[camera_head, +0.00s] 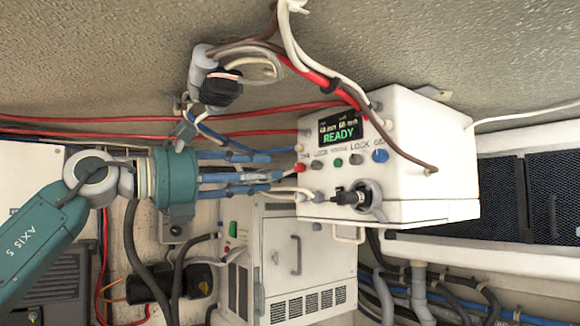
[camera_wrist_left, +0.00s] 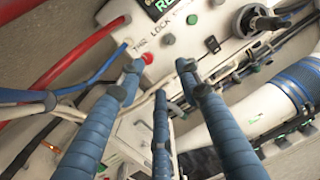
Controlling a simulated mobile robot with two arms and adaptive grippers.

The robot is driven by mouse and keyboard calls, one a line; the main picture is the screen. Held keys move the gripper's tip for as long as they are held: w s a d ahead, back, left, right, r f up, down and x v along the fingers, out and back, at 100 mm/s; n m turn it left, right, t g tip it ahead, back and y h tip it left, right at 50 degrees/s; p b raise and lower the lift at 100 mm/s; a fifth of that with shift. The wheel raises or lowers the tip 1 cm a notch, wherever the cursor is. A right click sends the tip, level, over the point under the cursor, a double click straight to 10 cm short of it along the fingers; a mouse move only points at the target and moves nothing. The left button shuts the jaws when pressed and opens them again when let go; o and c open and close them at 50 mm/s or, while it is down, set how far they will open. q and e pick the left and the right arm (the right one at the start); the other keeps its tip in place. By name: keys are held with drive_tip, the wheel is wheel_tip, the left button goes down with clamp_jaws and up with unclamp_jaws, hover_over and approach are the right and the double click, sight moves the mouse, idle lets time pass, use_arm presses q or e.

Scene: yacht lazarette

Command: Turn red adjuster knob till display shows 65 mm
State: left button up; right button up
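The red adjuster knob (camera_head: 300,168) is on the lower left front of a white box (camera_head: 440,150). It also shows in the left wrist view (camera_wrist_left: 147,58), ahead of the fingers. The display (camera_head: 341,132) reads READY in green, with small figures above that look like "60 mm" but are not surely legible. In the left wrist view the display is cut off at the top. My left gripper (camera_head: 283,169) has blue fingers spread apart, tips close to the red knob. In the left wrist view the fingers (camera_wrist_left: 157,78) are apart with nothing between them; contact is not clear. My right gripper is out of view.
A blue knob (camera_head: 380,155), a green button (camera_head: 338,162) and a black connector (camera_head: 346,197) sit on the same face. Red cables (camera_head: 260,114) and pale hoses pass above and behind my left gripper. A white cabinet (camera_head: 340,250) stands below.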

sight(296, 167)
use_arm(q)
drive_tip(key=shift+t+y, duration=0.3)
drive_tip(key=shift+y, duration=0.5)
drive_tip(key=w+d+p, duration=0.1)
drive_tip(key=w+d+r+p, duration=0.1)
drive_tip(key=w+d+p, duration=0.1)
drive_tip(key=w+d+r+p, duration=0.1)
drive_tip(key=w+d+p, duration=0.1)
drive_tip(key=shift+r, duration=0.2)
drive_tip(key=shift+w+d+f, duration=0.15)
drive_tip(key=shift+w+d, duration=0.2)
